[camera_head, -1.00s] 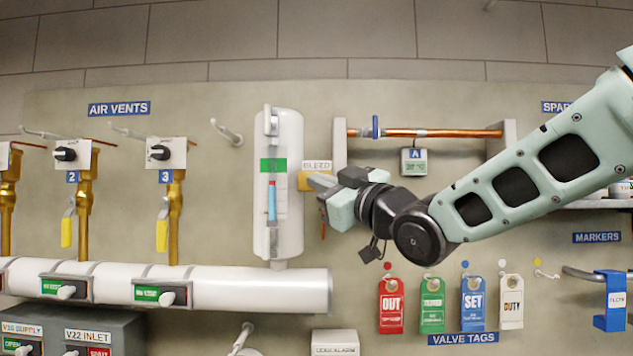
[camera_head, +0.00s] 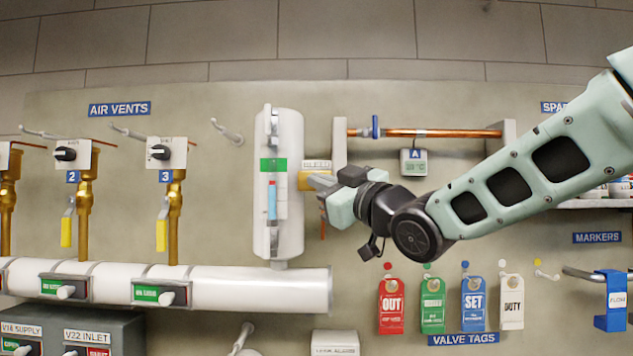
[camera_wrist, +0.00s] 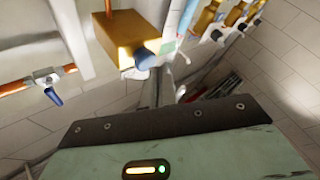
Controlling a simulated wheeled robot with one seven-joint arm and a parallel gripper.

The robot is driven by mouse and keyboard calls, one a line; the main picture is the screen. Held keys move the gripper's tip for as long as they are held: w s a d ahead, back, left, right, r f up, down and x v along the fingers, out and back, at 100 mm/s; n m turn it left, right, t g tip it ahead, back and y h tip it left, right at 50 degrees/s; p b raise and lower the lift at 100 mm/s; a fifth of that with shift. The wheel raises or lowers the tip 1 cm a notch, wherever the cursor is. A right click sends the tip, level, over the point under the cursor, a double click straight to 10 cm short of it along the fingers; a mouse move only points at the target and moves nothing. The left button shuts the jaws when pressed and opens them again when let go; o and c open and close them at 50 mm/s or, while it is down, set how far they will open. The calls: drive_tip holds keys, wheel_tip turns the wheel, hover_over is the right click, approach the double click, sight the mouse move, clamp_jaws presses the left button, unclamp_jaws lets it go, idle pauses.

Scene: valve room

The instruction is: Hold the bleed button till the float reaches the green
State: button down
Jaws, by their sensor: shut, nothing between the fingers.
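The white air vessel (camera_head: 290,215) stands upright on the pipe, with a sight tube on its front. A green band (camera_head: 273,165) crosses the tube's upper part. The brass bleed block (camera_head: 307,181) sits right of the vessel under the BLEED label (camera_head: 317,165). In the wrist view, a dark blue button (camera_wrist: 145,57) sticks out of the block (camera_wrist: 124,38). My gripper (camera_head: 314,181) is shut and empty, its tips beside the button; I cannot tell if they touch.
A copper pipe (camera_head: 440,132) with a blue valve handle runs right of the block, above my wrist. Valve tags (camera_head: 432,305) hang below my arm. The white header pipe (camera_head: 230,288) runs along the lower left. Brass vents with yellow levers stand further left.

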drive_tip(key=shift+w, duration=0.5)
idle(1.9)
drive_tip(key=shift+s, duration=0.15)
idle(1.1)
drive_tip(key=shift+s+b, duration=0.75)
drive_tip(key=shift+b, duration=0.15)
drive_tip(key=shift+s, duration=0.1)
drive_tip(key=shift+s+b, duration=1.9)
drive_tip(key=shift+s, duration=0.55)
drive_tip(key=shift+a, duration=0.1)
idle(0.8)
